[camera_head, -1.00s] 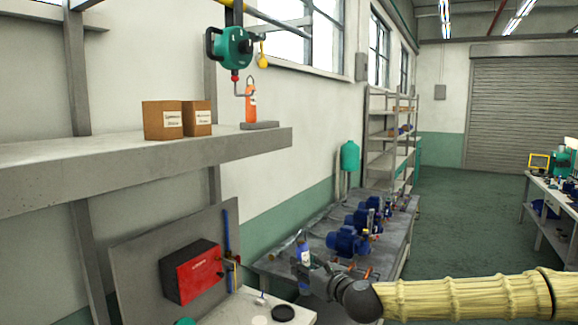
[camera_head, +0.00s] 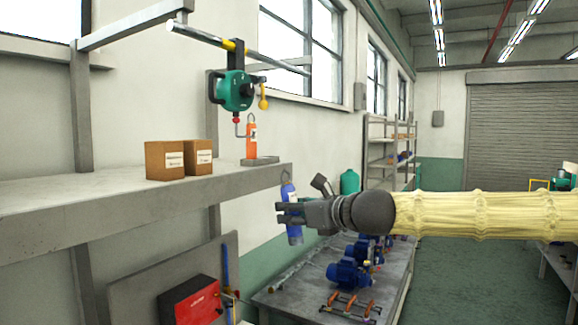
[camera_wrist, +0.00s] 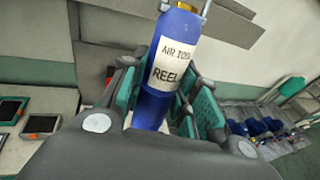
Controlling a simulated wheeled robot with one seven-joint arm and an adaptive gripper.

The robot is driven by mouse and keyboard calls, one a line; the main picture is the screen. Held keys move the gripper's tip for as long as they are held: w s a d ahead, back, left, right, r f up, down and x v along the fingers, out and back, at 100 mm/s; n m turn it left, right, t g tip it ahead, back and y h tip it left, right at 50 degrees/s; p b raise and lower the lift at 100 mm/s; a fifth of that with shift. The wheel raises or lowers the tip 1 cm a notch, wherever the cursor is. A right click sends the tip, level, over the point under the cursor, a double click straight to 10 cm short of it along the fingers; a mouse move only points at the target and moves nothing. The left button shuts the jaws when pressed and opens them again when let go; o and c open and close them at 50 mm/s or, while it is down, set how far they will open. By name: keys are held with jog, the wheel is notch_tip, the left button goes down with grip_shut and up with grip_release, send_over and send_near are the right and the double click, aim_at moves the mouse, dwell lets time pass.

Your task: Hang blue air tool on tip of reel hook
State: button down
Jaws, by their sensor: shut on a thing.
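My gripper (camera_head: 292,212) is shut on the blue air tool (camera_head: 294,236) and holds it nearly upright in the air, below and to the right of the shelf's end. In the wrist view the blue tool (camera_wrist: 182,38) stands between the finger pads, with a label reading "AIR TOOL REEL" and a brass-coloured top with a metal bail. The green reel (camera_head: 236,91) hangs from a rail at upper left. Its reel hook (camera_head: 238,128) hangs below a red stop, above and left of my gripper. An orange tool (camera_head: 251,139) stands right beside the hook; whether they touch is unclear.
The grey shelf (camera_head: 90,205) carries two cardboard boxes (camera_head: 166,160) and a grey block (camera_head: 260,160) under the orange tool. A red box (camera_head: 190,302) is below. Blue pumps (camera_head: 348,274) stand on a low bench. Free air lies between my gripper and the reel.

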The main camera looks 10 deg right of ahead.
notch_tip(320, 180, up, 11)
jog(key=s+a, duration=0.1)
jog(key=s, duration=0.1)
jog(key=shift+s+n+g+y+p, duration=0.35)
jog(key=shift+s+n+g+y, duration=0.05)
jog(key=shift+w+a+f, duration=0.15)
jog(key=shift+a+f, duration=0.05)
jog(key=s+a+b+x, duration=0.1)
jog(key=b+x, duration=0.3)
jog(key=x, duration=0.5)
jog(key=shift+a, duration=0.45)
dwell(0.9)
jog(key=shift+f, duration=0.1)
dwell(0.6)
jog(key=c, duration=1)
grip_release()
jog(key=shift+s, duration=0.15)
